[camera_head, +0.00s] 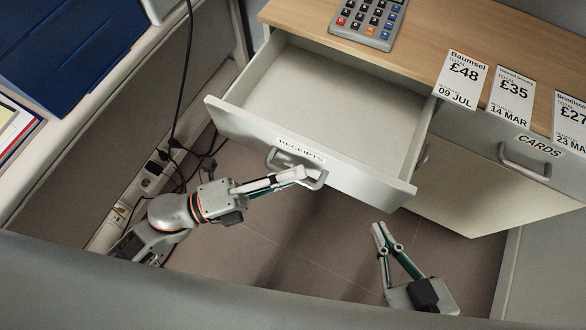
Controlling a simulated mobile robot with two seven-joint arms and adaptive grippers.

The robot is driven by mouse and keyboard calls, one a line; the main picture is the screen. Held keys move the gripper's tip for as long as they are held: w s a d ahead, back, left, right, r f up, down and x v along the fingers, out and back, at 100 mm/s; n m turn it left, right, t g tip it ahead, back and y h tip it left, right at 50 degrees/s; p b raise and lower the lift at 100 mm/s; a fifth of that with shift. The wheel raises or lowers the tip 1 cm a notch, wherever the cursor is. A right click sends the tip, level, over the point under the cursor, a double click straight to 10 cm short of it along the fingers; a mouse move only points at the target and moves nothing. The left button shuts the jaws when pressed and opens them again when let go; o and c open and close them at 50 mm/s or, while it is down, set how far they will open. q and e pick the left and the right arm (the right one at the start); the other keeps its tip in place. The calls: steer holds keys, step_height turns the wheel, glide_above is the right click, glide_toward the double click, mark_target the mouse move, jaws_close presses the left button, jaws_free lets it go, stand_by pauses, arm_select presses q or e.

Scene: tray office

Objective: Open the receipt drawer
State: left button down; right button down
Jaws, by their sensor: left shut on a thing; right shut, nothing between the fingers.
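The receipt drawer (235,122), with a "RECEIPTS" label (301,150) on its front, is pulled well out of the desk. Its white inside (325,95) is visible and looks empty. My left gripper (298,174) is shut on the drawer's grey handle (318,184), at the lower middle of the front. The fingers partly cover the handle. My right gripper (379,228) is shut and empty, below and to the right of the drawer, apart from it.
A calculator (368,20) and receipt slips (462,80) lie on the wooden desktop (450,25). A shut "CARDS" drawer (488,135) with its own handle (524,163) is at right. Blue binders (65,45), cables and a power strip (140,185) are at left. Floor below the drawer is clear.

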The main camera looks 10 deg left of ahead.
arm_select(q)
steer(key=shift+w, duration=0.1)
steer(key=c, duration=2.1)
jaws_free()
steer(key=shift+c, duration=0.2)
steer(key=shift+a, duration=0.1)
steer(key=v, duration=1.2)
